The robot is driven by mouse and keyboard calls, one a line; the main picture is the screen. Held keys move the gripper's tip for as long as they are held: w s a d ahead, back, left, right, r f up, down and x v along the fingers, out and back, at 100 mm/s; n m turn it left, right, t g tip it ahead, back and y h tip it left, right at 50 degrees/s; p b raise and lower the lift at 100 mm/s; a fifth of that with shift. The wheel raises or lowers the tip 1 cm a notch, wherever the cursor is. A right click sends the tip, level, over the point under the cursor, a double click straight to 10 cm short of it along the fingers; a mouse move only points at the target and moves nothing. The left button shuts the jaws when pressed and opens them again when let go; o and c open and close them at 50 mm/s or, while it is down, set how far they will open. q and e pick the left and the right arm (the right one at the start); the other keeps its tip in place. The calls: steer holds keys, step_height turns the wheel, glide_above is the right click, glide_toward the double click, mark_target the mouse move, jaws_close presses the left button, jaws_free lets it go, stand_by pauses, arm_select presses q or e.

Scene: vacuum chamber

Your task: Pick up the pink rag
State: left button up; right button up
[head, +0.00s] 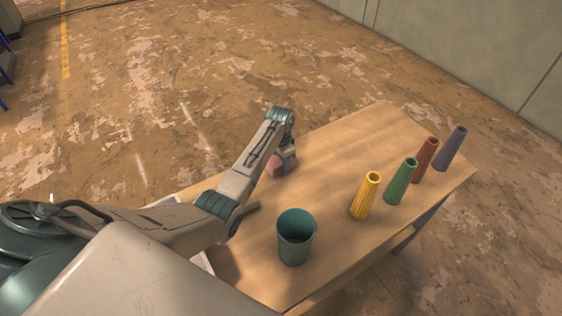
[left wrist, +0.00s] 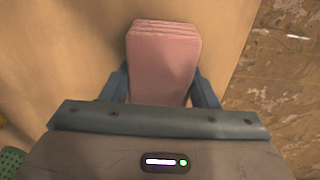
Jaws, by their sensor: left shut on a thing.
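The pink rag (left wrist: 163,62) is a folded, layered block between the two blue fingers of my left gripper (left wrist: 162,84) in the left wrist view. The gripper is shut on it. In the head view my left gripper (head: 284,161) points down at the far left edge of the wooden table (head: 330,150), with the pink rag (head: 274,166) partly hidden by it. I cannot tell whether the rag touches the tabletop. My right gripper is not in view.
A teal cup (head: 296,238) stands near the table's front. A pale tray edge (head: 206,262) shows beside my arm. The table's middle is clear.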

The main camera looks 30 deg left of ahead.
arm_select(q)
steer(key=shift+r, duration=0.15)
steer(key=shift+r+p, duration=0.45)
steer(key=shift+p, duration=0.2)
step_height(320, 180, up, 3)
steer(key=p, duration=0.3)
steer(key=shift+r+p, duration=0.1)
steer(key=shift+p, duration=0.25)
steer(key=s+d+p, duration=0.2)
steer(key=p, duration=0.1)
steer(key=shift+r, duration=0.15)
steer(key=shift+s+d+p, duration=0.6)
steer(key=shift+s+d, duration=0.45)
steer(key=shift+s, duration=0.05)
steer(key=s+d+b, duration=0.1)
steer(key=s+d, duration=0.5)
steer(key=shift+s+d, duration=0.1)
steer(key=shift+s+d+r, duration=0.15)
steer(key=shift+s+d, duration=0.3)
steer(key=shift+s, duration=0.05)
